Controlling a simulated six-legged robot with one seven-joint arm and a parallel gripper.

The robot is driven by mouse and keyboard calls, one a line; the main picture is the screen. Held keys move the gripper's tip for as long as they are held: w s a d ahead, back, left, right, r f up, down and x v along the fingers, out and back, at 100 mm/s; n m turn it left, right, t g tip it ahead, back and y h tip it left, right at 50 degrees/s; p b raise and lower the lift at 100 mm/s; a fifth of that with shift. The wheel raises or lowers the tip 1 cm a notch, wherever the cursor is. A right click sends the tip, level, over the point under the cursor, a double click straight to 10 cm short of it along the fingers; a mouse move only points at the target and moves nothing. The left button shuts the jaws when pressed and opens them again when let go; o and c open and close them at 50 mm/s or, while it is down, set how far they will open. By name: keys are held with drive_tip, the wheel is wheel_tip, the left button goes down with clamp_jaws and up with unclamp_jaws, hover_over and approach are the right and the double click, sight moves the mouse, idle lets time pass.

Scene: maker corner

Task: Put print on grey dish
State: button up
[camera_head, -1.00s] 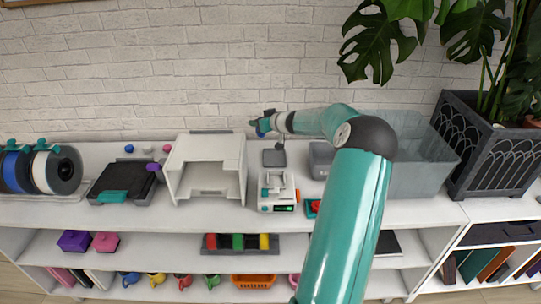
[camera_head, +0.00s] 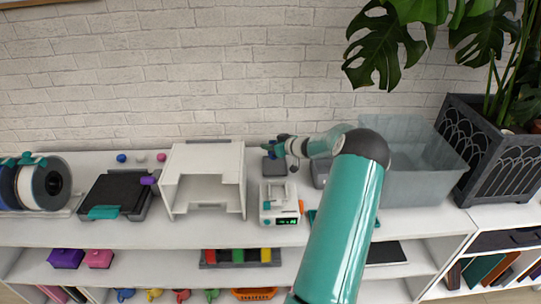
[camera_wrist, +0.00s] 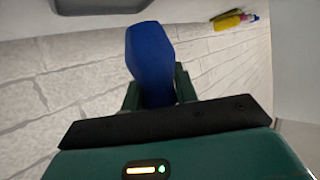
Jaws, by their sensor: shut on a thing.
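The print (camera_wrist: 152,62) is a dark blue, faceted piece held between the teal fingers of my gripper (camera_wrist: 160,88) in the wrist view. In the head view my gripper (camera_head: 271,149) is small, shut on the print, and held just above or behind a dark grey square dish (camera_head: 274,167). The dish lies on the white shelf top behind a small white and teal device. My wrist partly covers it, and I cannot tell the exact gap between print and dish.
The white and teal device (camera_head: 280,203) stands in front of the dish. A white open box frame (camera_head: 205,170) is to the left. A clear grey bin (camera_head: 425,170) and a dark planter (camera_head: 500,150) are to the right. A brick wall (camera_head: 250,70) closes the back.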

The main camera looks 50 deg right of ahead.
drive_tip(key=shift+s+d+f, duration=0.1)
drive_tip(key=shift+s+f, duration=0.1)
drive_tip(key=shift+f, duration=1.9)
drive_tip(key=o, duration=0.9)
drive_tip(key=shift+w+f, duration=0.1)
drive_tip(key=shift+o, duration=0.2)
drive_tip(key=v, duration=0.7)
drive_tip(key=shift+s+r, duration=0.25)
